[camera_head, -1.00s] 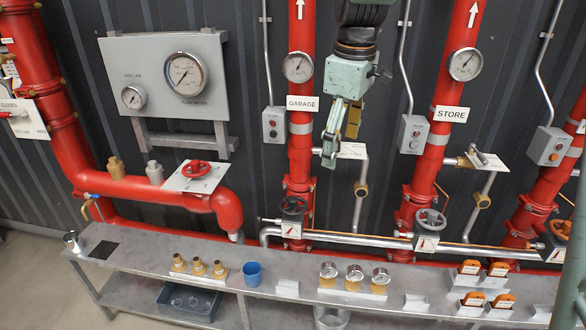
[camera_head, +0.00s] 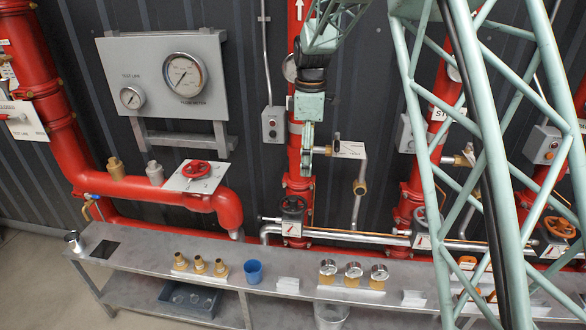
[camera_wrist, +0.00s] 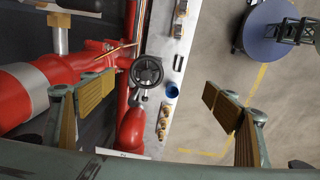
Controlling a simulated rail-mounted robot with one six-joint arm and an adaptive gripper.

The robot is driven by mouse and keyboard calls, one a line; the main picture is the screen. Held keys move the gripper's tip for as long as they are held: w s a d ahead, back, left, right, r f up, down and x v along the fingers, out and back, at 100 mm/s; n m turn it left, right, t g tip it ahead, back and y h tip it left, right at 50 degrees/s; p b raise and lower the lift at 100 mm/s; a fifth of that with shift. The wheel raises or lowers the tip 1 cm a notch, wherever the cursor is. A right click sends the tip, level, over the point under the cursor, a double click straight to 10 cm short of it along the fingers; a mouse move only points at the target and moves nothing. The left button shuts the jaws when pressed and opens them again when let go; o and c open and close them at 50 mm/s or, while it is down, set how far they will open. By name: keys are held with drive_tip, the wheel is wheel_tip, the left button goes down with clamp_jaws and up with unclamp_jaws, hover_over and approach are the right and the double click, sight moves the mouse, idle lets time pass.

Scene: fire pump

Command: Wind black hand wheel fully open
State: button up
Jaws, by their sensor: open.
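The black hand wheel (camera_head: 293,205) is on the pipework at the foot of the red riser, just above the shelf, with a white plate below it. In the wrist view the wheel (camera_wrist: 147,71) is seen face-on, with dark spokes and a central hub, between my finger tips but some way off. My gripper (camera_head: 307,165) hangs in front of the red riser, above the wheel and apart from it. In the wrist view its two padded fingers (camera_wrist: 160,98) are spread wide with nothing between them.
A valve with a brass fitting (camera_head: 332,148) is close to the right of my gripper. The metal shelf (camera_head: 225,283) below holds a blue cup (camera_head: 253,273), brass fittings and gauges. My teal lattice structure covers much of the right side. A red hand wheel (camera_head: 196,170) is at left.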

sight(293, 198)
drive_tip(key=w+a+f+n+p, duration=0.1)
drive_tip(key=w+a+f+n, duration=0.1)
drive_tip(key=w+a+f, duration=0.3)
wheel_tip(293, 198, down, 4)
drive_tip(key=shift+r+n+g, duration=0.25)
drive_tip(key=shift+n+g, duration=0.05)
drive_tip(key=shift+f, duration=0.15)
drive_tip(key=shift+f+p, duration=0.6)
drive_tip(key=shift+f, duration=6.2)
drive_tip(key=shift+c, duration=0.7)
drive_tip(key=c, duration=0.9)
drive_tip(key=shift+o, duration=0.2)
